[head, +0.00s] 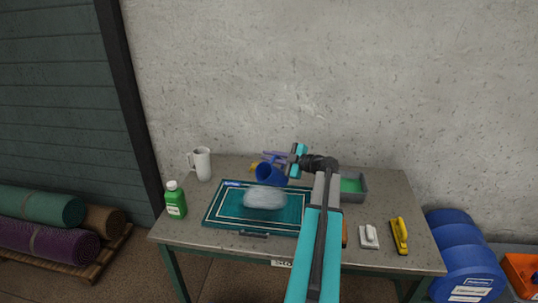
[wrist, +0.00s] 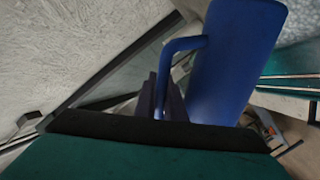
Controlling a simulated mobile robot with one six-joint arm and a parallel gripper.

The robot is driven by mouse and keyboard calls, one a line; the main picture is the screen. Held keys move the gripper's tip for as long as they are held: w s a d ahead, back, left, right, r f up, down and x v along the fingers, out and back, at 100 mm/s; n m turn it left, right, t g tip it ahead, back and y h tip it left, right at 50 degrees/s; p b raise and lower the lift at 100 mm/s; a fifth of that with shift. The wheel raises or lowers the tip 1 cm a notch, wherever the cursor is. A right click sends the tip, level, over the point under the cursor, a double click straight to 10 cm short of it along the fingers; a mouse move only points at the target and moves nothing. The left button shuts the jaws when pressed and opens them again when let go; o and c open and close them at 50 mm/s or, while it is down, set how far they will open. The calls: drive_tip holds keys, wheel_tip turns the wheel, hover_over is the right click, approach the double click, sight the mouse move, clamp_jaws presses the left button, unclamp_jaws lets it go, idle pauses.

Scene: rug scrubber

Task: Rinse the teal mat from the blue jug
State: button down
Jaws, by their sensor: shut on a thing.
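The blue jug (head: 268,175) is tilted in the air above the teal mat, its mouth toward the mat. My gripper (head: 276,158) is shut on the jug's handle; the wrist view shows the fingers (wrist: 168,98) at the handle beside the blue jug body (wrist: 238,60). The teal mat (head: 228,212) lies flat on the table, with pale border lines. A whitish, translucent patch (head: 265,198) covers its middle below the jug; I cannot tell whether it is water or foam. My arm hides the mat's right end.
On the table (head: 192,232) stand a white pitcher (head: 200,164), a green bottle (head: 175,200) and a grey tray of green liquid (head: 354,188). A white-and-grey brush (head: 368,237) and a yellow brush (head: 399,235) lie front right.

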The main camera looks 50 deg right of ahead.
drive_tip(key=shift+r+p, duration=0.1)
drive_tip(key=shift+p, duration=0.2)
drive_tip(key=m+p, duration=0.1)
drive_tip(key=f+m+p, duration=0.1)
drive_tip(key=m+p, duration=0.1)
drive_tip(key=m+y+p, duration=0.1)
drive_tip(key=m, duration=0.1)
drive_tip(key=shift+d+f+t+p, duration=0.15)
drive_tip(key=shift+f+t+p, duration=0.1)
drive_tip(key=shift+t+p, duration=0.15)
idle(0.5)
drive_tip(key=shift+f+m, duration=0.2)
drive_tip(key=shift+m, duration=0.2)
drive_tip(key=shift+w, duration=0.1)
idle(0.5)
